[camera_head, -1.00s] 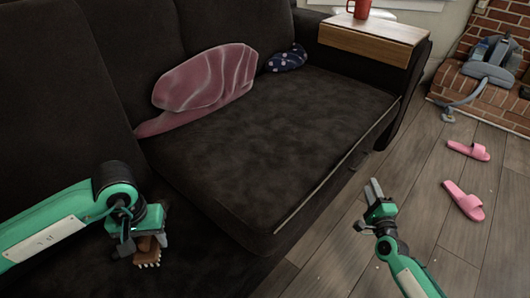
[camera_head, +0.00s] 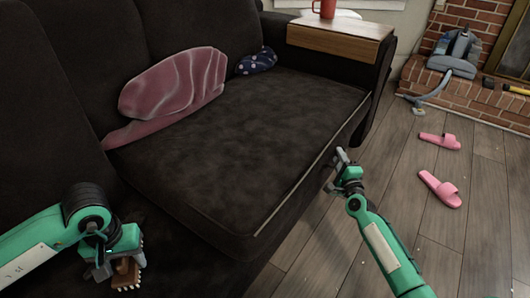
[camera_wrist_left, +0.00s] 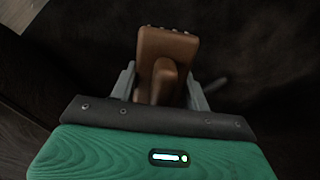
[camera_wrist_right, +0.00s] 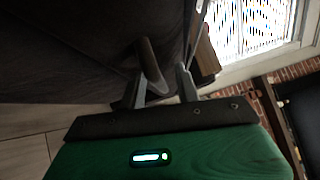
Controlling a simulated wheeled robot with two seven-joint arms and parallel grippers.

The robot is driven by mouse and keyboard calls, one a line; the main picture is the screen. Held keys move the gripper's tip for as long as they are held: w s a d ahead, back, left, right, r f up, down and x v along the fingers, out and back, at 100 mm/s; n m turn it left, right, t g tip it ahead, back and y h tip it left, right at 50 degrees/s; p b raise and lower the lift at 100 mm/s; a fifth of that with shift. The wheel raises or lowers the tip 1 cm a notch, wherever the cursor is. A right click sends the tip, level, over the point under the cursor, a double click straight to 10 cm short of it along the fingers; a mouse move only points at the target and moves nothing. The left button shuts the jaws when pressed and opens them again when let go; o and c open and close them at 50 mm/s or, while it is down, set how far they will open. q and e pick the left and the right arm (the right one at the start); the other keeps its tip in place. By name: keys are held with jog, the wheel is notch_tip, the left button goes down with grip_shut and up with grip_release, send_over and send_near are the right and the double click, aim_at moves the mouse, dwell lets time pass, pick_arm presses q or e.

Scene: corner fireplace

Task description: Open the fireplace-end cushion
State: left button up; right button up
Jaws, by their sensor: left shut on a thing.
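The dark seat cushion at the fireplace end (camera_head: 240,140) lies flat on the sofa, with a pale zip-like line (camera_head: 300,190) along its front edge. My right gripper (camera_head: 341,156) is close to that front edge, towards the fireplace end. In the right wrist view its fingers (camera_wrist_right: 163,88) stand apart, with a grey-brown tab-like piece (camera_wrist_right: 151,62) between or just beyond them; I cannot tell whether they touch it. My left gripper (camera_head: 118,268) is shut on a brown brush (camera_wrist_left: 166,60), low over the nearer seat at the left.
A pink pillow (camera_head: 175,85) and a blue dotted bundle (camera_head: 256,62) lie at the back of the cushion. A red mug (camera_head: 324,8) stands on the wooden armrest tray (camera_head: 335,38). Pink slippers (camera_head: 440,188) lie on the floor; a vacuum cleaner (camera_head: 455,55) stands on the brick hearth.

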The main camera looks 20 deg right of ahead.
grip_shut()
pick_arm(q)
jog(key=shift+r, duration=0.15)
